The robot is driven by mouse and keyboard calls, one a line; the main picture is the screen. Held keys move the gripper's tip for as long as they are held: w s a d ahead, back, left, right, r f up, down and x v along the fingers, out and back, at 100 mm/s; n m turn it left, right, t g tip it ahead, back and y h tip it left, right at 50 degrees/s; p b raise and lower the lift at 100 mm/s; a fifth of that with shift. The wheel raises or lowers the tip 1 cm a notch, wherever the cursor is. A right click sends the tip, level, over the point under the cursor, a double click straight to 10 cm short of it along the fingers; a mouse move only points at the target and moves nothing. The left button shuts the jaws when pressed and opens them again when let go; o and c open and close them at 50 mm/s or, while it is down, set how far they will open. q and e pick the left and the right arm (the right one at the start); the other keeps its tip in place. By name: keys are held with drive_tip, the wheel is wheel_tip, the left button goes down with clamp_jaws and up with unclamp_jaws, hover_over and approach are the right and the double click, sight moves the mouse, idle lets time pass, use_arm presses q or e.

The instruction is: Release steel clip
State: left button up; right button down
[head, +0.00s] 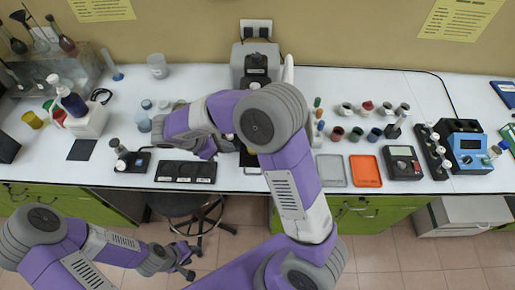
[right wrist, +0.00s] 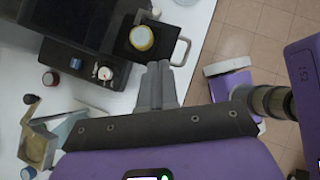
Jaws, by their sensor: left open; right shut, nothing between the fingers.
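I cannot make out a steel clip in either view. My right gripper (right wrist: 158,72) is shut with nothing between its fingers. A round yellow-rimmed item (right wrist: 142,38) sits on that tray. In the head view my right arm covers the middle of the bench and hides much of this spot. My left gripper (head: 187,262) is open and empty, low in front of the bench above the floor.
A grey machine (head: 255,65) stands at the back middle of the bench. A black three-part tray (head: 186,171) lies at the front edge. An orange tray (head: 365,171) and a meter (head: 400,162) are to the right. A stool (head: 190,206) is under the bench.

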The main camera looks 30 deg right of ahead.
drive_tip(key=shift+d, duration=0.1)
drive_tip(key=x, duration=1)
drive_tip(key=shift+s+f, duration=0.1)
drive_tip(key=shift+f, duration=0.15)
drive_tip(key=d, duration=0.2)
drive_tip(key=shift+d, duration=0.25)
drive_tip(key=shift+s+d+f, duration=0.1)
drive_tip(key=shift+d, duration=0.5)
